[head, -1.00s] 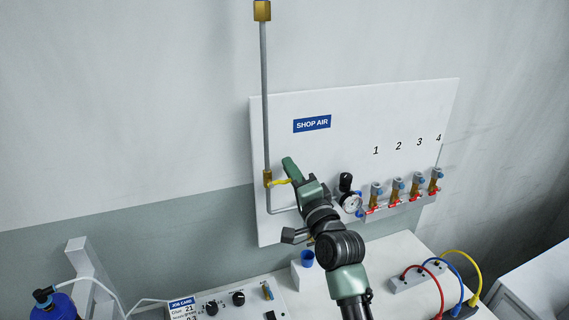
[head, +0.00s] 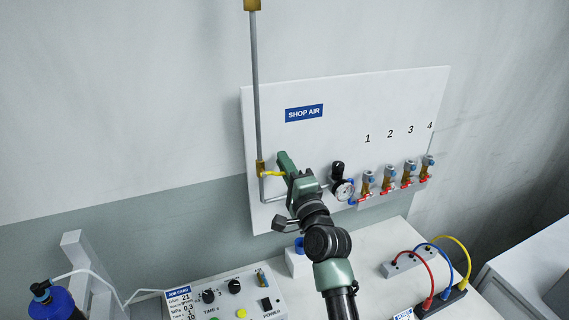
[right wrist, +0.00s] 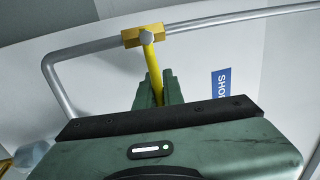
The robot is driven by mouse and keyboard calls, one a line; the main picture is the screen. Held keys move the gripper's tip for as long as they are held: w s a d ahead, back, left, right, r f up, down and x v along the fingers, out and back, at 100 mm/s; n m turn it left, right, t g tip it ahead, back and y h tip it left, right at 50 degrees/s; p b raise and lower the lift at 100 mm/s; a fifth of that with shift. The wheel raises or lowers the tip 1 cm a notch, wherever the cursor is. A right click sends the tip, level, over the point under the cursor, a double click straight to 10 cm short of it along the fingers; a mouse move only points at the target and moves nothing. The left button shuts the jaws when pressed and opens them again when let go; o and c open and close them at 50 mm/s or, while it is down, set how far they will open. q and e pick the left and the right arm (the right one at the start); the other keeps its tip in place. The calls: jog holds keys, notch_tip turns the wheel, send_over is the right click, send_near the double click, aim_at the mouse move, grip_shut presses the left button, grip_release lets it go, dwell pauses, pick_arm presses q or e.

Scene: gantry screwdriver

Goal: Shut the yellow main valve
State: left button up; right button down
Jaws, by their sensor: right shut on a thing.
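The yellow main valve has a brass body (head: 261,169) on the grey vertical pipe at the left edge of the white wall panel. Its yellow lever (head: 273,174) points right, crosswise to the pipe. My right gripper (head: 285,172) is at the lever's free end. In the right wrist view, the yellow lever (right wrist: 153,65) runs from the brass body (right wrist: 143,37) down between the green fingers of the right gripper (right wrist: 158,88), which are shut on it. The lever's far tip is hidden by the fingers. My left gripper is not in view.
A round gauge (head: 343,190) and several small numbered valves with red handles are right of my right gripper.

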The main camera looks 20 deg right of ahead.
jog(key=c, duration=1.5)
grip_release()
jog(key=s, duration=0.2)
jog(key=s+f+b, duration=0.1)
jog(key=s, duration=0.2)
jog(key=s+b, duration=0.1)
jog(key=s, duration=0.1)
jog(key=shift+s+f, duration=0.3)
jog(key=shift+f, duration=0.05)
